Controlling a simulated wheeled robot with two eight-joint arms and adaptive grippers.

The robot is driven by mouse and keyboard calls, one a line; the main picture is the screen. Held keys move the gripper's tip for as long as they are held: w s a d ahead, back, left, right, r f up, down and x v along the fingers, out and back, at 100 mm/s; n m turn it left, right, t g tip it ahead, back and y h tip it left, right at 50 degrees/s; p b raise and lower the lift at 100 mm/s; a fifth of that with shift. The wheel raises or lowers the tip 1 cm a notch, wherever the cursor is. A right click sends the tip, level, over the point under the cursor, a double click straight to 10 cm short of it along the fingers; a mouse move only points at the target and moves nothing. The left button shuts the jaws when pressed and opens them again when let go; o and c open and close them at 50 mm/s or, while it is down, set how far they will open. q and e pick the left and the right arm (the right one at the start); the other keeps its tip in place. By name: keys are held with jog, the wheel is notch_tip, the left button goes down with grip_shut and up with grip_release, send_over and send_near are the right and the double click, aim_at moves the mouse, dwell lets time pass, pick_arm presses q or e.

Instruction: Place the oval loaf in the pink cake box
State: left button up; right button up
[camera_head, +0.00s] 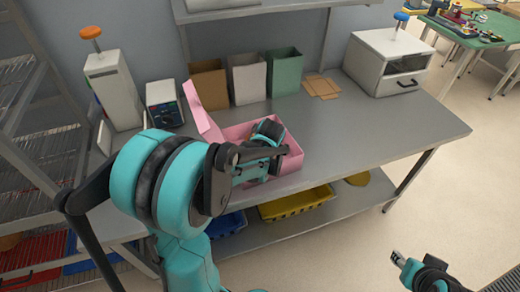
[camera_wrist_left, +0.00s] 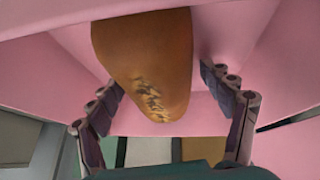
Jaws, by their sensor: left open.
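The pink cake box (camera_head: 291,170) stands open on the grey counter, its lid (camera_head: 203,112) raised at the left. My left gripper (camera_head: 268,140) is over and partly inside the box. In the left wrist view, the brown oval loaf (camera_wrist_left: 145,60) with dark score marks shows against the pink walls of the box (camera_wrist_left: 62,58). The open fingers of the left gripper (camera_wrist_left: 160,82) stand on either side of the loaf, with a gap showing at the right. In the head view the loaf is hidden by my left gripper. My right gripper (camera_head: 398,259) is away from the counter at lower right; its jaws are unclear.
Brown, white and green bags (camera_head: 284,72) stand behind the box. A white machine (camera_head: 388,62) is at the counter's right, a tall one (camera_head: 113,90) at its left. A yellow tray (camera_head: 297,203) sits on the lower shelf. The counter's right part (camera_head: 370,125) is clear.

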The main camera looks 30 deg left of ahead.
pick_arm(q)
jog(key=shift+r, duration=0.15)
jog(key=p+v, duration=0.4)
jog(key=v, duration=0.6)
jog(key=shift+s+d+r, duration=0.1)
jog(key=shift+d+r, duration=0.1)
jog(key=shift+r, duration=0.15)
jog(key=shift+s+d+r+p, duration=0.35)
jog(key=shift+s+r+p, duration=0.05)
jog(key=shift+r, duration=0.1)
jog(key=s+d+r+m+t+h, duration=0.1)
jog(key=s+d+m+h, duration=0.3)
jog(key=s+d+m, duration=0.7)
jog(key=shift+s+d+r+t, duration=0.2)
jog(key=shift+s+r+t, duration=0.15)
jog(key=shift+s+t, duration=0.6)
jog(key=shift+s+g, duration=0.25)
jog(key=shift+f, duration=0.15)
